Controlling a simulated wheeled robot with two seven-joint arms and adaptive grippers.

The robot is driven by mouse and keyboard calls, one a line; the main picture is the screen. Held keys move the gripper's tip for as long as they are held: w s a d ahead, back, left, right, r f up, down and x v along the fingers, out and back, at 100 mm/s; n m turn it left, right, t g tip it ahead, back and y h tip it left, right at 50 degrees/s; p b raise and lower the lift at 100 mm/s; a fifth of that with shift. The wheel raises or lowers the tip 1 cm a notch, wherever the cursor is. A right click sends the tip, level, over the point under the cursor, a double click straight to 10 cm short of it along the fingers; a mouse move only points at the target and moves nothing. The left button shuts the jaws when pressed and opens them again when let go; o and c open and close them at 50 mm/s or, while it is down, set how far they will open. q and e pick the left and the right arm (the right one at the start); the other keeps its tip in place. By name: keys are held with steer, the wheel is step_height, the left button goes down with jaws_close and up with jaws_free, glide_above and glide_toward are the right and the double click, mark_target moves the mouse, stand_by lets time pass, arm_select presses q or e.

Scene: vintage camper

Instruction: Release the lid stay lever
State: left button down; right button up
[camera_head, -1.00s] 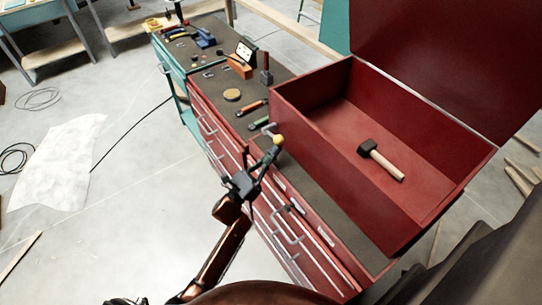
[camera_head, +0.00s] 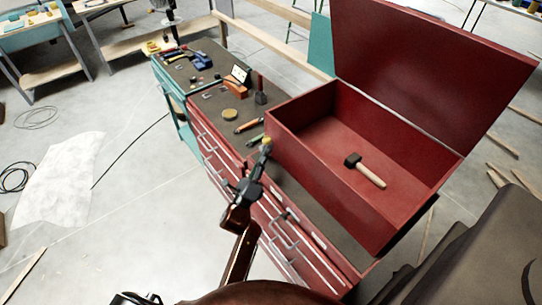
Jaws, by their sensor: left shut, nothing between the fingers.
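The red box (camera_head: 288,142) stands on the workbench chest with its large red lid (camera_head: 430,60) raised. My right gripper is not in view.
A mallet (camera_head: 365,170) lies inside the box. The dark bench top (camera_head: 212,100) holds screwdrivers, a round tan disc (camera_head: 229,115) and other tools. Drawers with handles (camera_head: 285,235) line the chest front. Open concrete floor (camera_head: 130,215) lies to the left.

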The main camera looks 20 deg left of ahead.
mark_target(264, 141)
arm_select(q)
steer(key=shift+w+a+r+n+g+y+p, duration=0.1)
steer(key=shift+w+r+n+g+y+p, duration=0.1)
steer(key=shift+r+n, duration=0.25)
steer(key=shift+w+a+r+n+g+y+p, duration=0.1)
steer(key=shift+r+n+y, duration=0.1)
steer(key=shift+r+n, duration=0.25)
steer(key=shift+w+a+r, duration=0.15)
steer(key=shift+w+a, duration=0.05)
steer(key=shift+a, duration=0.2)
steer(key=shift+w+a+r, duration=0.1)
steer(key=shift+w+a, duration=0.1)
steer(key=shift+a, duration=0.2)
steer(key=shift+w, duration=0.1)
